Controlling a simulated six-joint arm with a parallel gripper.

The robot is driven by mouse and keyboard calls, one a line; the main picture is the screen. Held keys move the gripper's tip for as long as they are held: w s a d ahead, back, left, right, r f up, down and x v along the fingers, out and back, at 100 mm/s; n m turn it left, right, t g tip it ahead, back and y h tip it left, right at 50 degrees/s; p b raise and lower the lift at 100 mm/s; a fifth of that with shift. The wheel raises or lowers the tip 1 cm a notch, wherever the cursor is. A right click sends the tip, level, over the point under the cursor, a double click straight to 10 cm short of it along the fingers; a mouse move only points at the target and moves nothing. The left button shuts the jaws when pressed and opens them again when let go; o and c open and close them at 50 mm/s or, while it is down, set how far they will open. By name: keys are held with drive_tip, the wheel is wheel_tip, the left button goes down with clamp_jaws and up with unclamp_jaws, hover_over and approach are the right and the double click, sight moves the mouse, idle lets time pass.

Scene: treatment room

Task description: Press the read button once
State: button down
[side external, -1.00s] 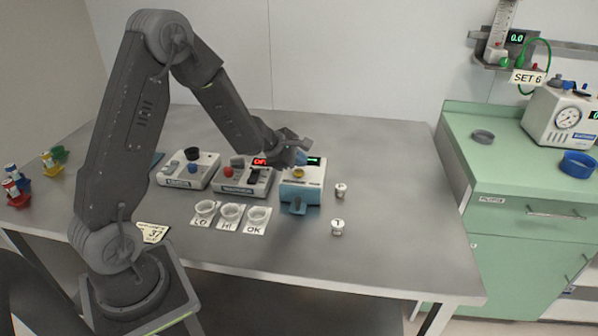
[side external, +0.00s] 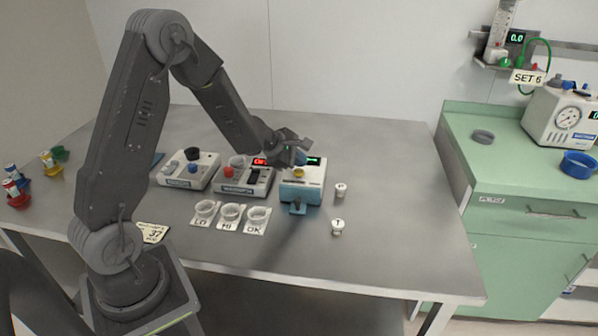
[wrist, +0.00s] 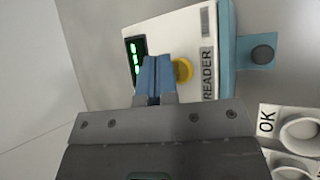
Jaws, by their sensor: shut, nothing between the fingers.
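The reader (side external: 303,192) is a white box with a light blue base, at the right end of the row of devices on the table. In the wrist view its label reads READER (wrist: 208,75). Its round yellow button (wrist: 182,71) also shows in the side view (side external: 298,174). A green lit display (wrist: 135,62) is on the same face. My gripper (wrist: 155,75) has blue fingertips, shut and empty. They are over the reader between the display and the button, overlapping the button's edge in the wrist view. Contact cannot be told.
A device with a red display (side external: 243,183) stands left of the reader, and another white device (side external: 188,172) is further left. Cups labelled LO, HI and OK (side external: 257,217) sit in front. Two small white pots (side external: 338,227) stand to the right.

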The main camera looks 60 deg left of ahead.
sight(299, 173)
drive_tip(key=shift+f, duration=0.2)
idle(0.5)
drive_tip(key=shift+f, duration=0.25)
drive_tip(key=shift+f, duration=0.5)
idle(0.6)
drive_tip(key=shift+r, duration=0.95)
drive_tip(key=shift+r, duration=2.5)
